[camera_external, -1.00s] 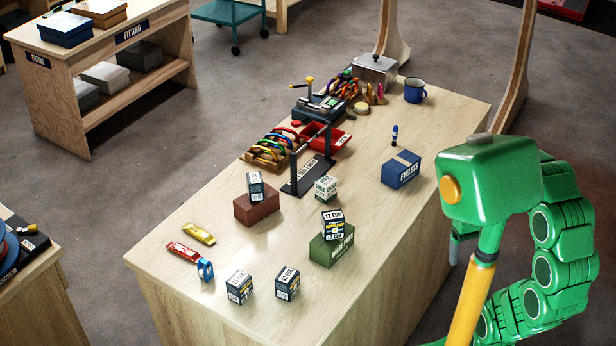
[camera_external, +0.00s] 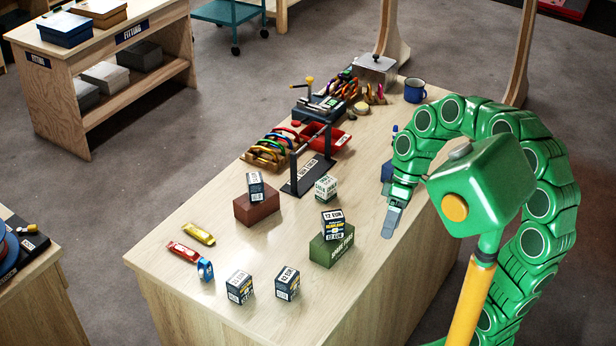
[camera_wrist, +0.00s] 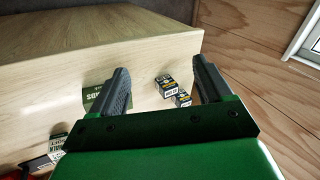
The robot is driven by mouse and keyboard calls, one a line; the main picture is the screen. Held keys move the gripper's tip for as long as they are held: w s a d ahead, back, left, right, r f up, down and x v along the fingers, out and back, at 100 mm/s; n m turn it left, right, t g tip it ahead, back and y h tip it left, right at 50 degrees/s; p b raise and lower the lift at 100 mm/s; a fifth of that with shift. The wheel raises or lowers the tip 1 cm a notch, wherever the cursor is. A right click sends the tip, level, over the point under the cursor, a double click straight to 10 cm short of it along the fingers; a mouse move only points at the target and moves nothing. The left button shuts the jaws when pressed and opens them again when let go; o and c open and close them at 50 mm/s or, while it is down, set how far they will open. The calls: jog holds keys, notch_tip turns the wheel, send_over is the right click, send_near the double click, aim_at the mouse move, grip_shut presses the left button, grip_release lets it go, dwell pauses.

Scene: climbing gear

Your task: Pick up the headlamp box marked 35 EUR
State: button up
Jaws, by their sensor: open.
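Several small headlamp boxes stand on the wooden table. In the external view, a box marked 12 EUR (camera_external: 333,224) sits on a green box (camera_external: 331,250). Two more marked 12 EUR, a left one (camera_external: 239,287) and a right one (camera_external: 287,284), stand near the front edge. Another box (camera_external: 256,187) stands on a brown block (camera_external: 257,208), and a paler box (camera_external: 326,188) lies behind; I cannot read their prices. No 35 EUR mark is legible. My gripper (camera_external: 393,219) is above the table's right side, right of the green box. In the wrist view, my gripper (camera_wrist: 160,66) is open and empty.
A black stand (camera_external: 308,174), a red tray (camera_external: 338,140) and a blue mug (camera_external: 414,90) are farther back. Yellow (camera_external: 199,233) and red (camera_external: 184,252) items and a blue roll (camera_external: 205,269) lie at left. My arm partly hides a blue box.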

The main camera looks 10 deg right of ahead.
jog(key=w+a+n+g+y, duration=0.1)
jog(key=w+a+n, duration=0.15)
jog(key=a, duration=0.25)
jog(key=w+a+r+n+g+y, duration=0.1)
jog(key=a+n, duration=0.2)
jog(key=a, duration=0.2)
jog(key=w+a+n+g+y, duration=0.1)
jog(key=w+a+n, duration=0.15)
jog(key=a, duration=0.25)
jog(key=n+g+y, duration=0.3)
jog(key=n, duration=0.5)
send_over(243, 274)
jog(key=w+d, duration=0.3)
jog(key=d, duration=0.1)
notch_tip(243, 274, down, 4)
notch_tip(243, 274, down, 13)
jog(key=shift+f, duration=0.1)
jog(key=shift+s+a+f, duration=0.2)
jog(key=shift+f, duration=0.15)
jog(key=shift+x, duration=3.5)
jog(key=shift+w+a, duration=0.15)
jog(key=shift+w, duration=0.05)
jog(key=shift+c, duration=0.4)
jog(key=c, duration=1)
